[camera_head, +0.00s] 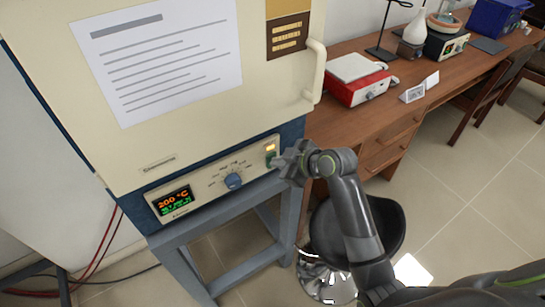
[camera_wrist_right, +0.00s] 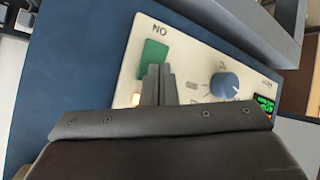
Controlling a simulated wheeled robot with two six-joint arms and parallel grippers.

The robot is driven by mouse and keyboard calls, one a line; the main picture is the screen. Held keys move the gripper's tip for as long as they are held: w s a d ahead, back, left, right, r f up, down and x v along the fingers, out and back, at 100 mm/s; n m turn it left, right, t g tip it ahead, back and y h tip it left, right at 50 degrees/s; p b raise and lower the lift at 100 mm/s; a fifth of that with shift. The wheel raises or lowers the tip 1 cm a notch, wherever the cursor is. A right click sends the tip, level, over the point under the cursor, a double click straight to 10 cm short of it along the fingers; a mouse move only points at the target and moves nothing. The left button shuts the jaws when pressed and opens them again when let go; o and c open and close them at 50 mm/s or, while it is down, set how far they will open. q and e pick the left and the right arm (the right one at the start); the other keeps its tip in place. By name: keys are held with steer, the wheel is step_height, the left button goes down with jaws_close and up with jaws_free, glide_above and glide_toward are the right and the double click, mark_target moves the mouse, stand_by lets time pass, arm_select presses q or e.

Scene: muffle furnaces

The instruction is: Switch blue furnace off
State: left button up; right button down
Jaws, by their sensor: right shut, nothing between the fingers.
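The blue furnace (camera_head: 292,131) has a cream door and a control panel (camera_head: 212,190) below it. The display (camera_head: 174,201) is lit and reads 200 °C in orange above green text. A blue knob (camera_head: 233,181) sits mid-panel. At the panel's right end are a glowing amber lamp (camera_head: 270,147) and a green switch (camera_head: 270,160). My right gripper (camera_head: 283,163) is shut and empty at that end. In the right wrist view its fingertips (camera_wrist_right: 164,78) overlap the edge of the green switch (camera_wrist_right: 153,55); I cannot tell whether they touch. My left gripper is not in view.
The furnace stands on a blue-grey metal frame (camera_head: 225,235). A black stool (camera_head: 385,225) stands under my right arm. A wooden desk (camera_head: 320,125) to the right bears a red-and-white device (camera_head: 356,82) and other equipment. Red cables (camera_head: 100,245) hang at the left. Tiled floor is open at right.

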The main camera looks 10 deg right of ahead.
stand_by(0.4)
steer(key=shift+s+d+f+p, duration=0.1)
steer(key=shift+s+d+p, duration=0.2)
steer(key=shift+s, duration=0.4)
steer(key=s, duration=0.1)
steer(key=s+d+p, duration=0.1)
steer(key=s, duration=0.2)
steer(key=shift+s+d+f, duration=0.3)
steer(key=shift+s, duration=0.05)
steer(key=shift+f, duration=0.1)
